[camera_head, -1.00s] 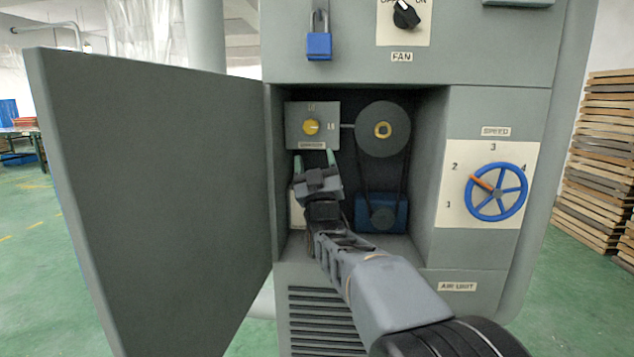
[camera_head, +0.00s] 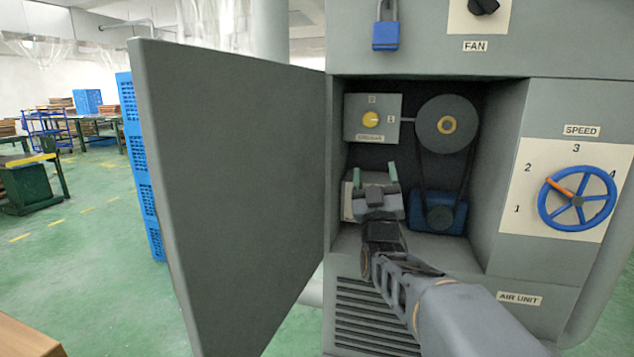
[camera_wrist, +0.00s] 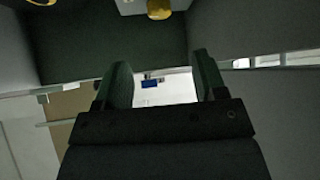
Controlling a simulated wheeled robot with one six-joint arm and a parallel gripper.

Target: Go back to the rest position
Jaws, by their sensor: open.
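My gripper (camera_head: 376,176) is open and empty in the head view, inside the open compartment of the grey air unit (camera_head: 430,50). Its green fingertips point up, below the small grey box with a yellow knob (camera_head: 370,119). In the wrist view the two fingers (camera_wrist: 160,80) stand apart with nothing between them. The yellow knob also shows at the top of the wrist view (camera_wrist: 159,9). The fingers are apart from the knob. My gripper hides part of a pale box low in the compartment.
The open grey door (camera_head: 235,190) stands left of my arm. A pulley wheel (camera_head: 447,125) and blue motor (camera_head: 440,215) sit right of the gripper. A blue handwheel (camera_head: 577,198) is on the right panel. A blue padlock (camera_head: 385,36) hangs above. Blue crates (camera_head: 140,165) stand behind the door.

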